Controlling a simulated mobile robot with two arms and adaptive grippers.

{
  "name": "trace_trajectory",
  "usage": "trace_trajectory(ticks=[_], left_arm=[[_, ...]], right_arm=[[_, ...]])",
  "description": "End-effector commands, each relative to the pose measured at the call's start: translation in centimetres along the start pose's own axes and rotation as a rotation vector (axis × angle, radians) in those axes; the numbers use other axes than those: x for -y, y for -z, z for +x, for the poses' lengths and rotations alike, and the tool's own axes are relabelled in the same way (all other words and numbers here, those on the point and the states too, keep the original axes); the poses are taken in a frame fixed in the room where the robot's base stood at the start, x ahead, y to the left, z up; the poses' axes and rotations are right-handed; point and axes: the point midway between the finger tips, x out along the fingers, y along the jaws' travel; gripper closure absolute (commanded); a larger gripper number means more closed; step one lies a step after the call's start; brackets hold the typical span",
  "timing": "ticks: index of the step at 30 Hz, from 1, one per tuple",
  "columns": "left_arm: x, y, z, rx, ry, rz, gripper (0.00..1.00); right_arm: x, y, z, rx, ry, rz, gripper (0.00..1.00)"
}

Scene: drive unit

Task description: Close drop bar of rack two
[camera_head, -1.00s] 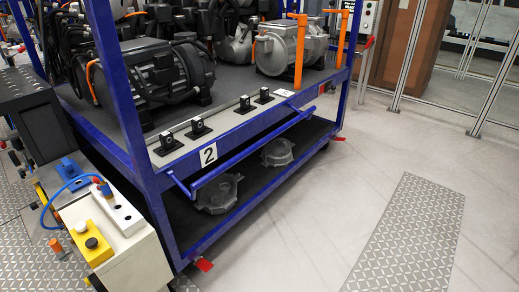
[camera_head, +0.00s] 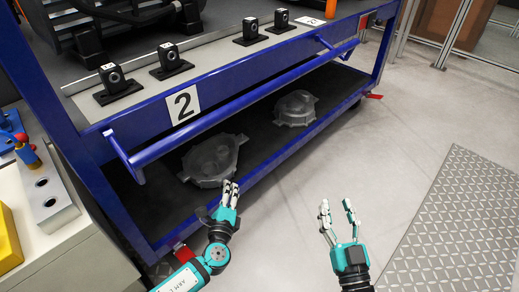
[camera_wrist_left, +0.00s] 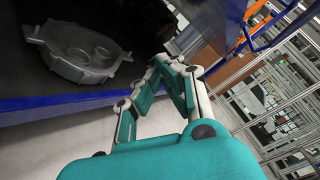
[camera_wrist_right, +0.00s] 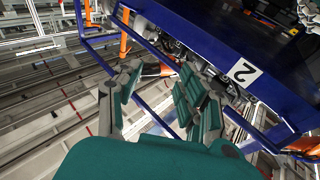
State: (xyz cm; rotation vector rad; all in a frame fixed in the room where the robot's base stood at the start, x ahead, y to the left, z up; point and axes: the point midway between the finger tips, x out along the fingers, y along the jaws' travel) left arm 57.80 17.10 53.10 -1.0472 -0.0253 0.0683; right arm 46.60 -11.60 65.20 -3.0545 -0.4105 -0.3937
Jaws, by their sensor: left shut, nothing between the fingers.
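Rack two is a blue frame with a white "2" label (camera_head: 182,104), which also shows in the right wrist view (camera_wrist_right: 242,71). Its drop bar (camera_head: 225,112) is a blue bar on short end arms, hanging out in front below the upper shelf edge. My left gripper (camera_head: 229,186) is shut and empty, in front of the lower shelf and below the bar, apart from it. It also shows in the left wrist view (camera_wrist_left: 168,68). My right gripper (camera_head: 337,207) is open and empty over the floor, to the right of the left one and clear of the rack.
Grey cast housings (camera_head: 213,160) (camera_head: 296,107) lie on the dark lower shelf. Black brackets (camera_head: 119,84) stand along the upper shelf edge. A bench with a control box (camera_head: 45,190) is at the left. The floor at the right is clear, with a metal plate (camera_head: 460,220).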

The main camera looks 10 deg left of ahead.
Motion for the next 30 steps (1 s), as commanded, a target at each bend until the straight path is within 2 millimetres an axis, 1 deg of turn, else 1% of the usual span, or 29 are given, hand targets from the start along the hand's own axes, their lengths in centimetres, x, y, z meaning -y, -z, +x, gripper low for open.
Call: trace_trajectory(ticks=[1,2,3,6,9,10,13,16,29,30], left_arm=[[2.5,0.7,0.3,0.042,0.154,0.077,1.0],[4.7,0.6,0.1,0.067,0.233,0.118,1.0],[7.3,0.5,-0.4,0.103,0.33,0.164,1.0],[12.5,0.1,-2.4,0.186,0.52,0.247,1.0],[15.5,-0.2,-4.2,0.242,0.635,0.291,1.0],[16.1,-0.3,-4.5,0.253,0.656,0.299,1.0],[17.5,-0.6,-4.9,0.273,0.693,0.313,1.0],[18.5,-0.8,-4.1,0.276,0.696,0.314,1.0],[24.2,-2.0,2.5,0.273,0.691,0.312,1.0],[24.7,-2.8,2.6,0.274,0.69,0.313,1.0]], right_arm=[[0.2,2.4,-0.5,-0.138,0.004,0.003,0.6],[0.3,4.6,-0.8,-0.209,0.005,0.004,0.6],[0.4,7.4,-1.3,-0.295,0.007,0.007,0.6],[0.5,12.8,-3.1,-0.464,0.01,0.012,0.6],[0.6,16.2,-4.6,-0.567,0.011,0.015,0.6],[0.6,16.9,-4.9,-0.585,0.011,0.016,0.6],[0.6,18.1,-5.3,-0.612,0.011,0.016,0.6],[0.6,18.2,-5.2,-0.605,0.011,0.016,0.6],[0.4,17.2,-4.4,-0.535,0.008,0.012,0.6],[0.4,16.8,-4.1,-0.499,0.006,0.011,0.6]])
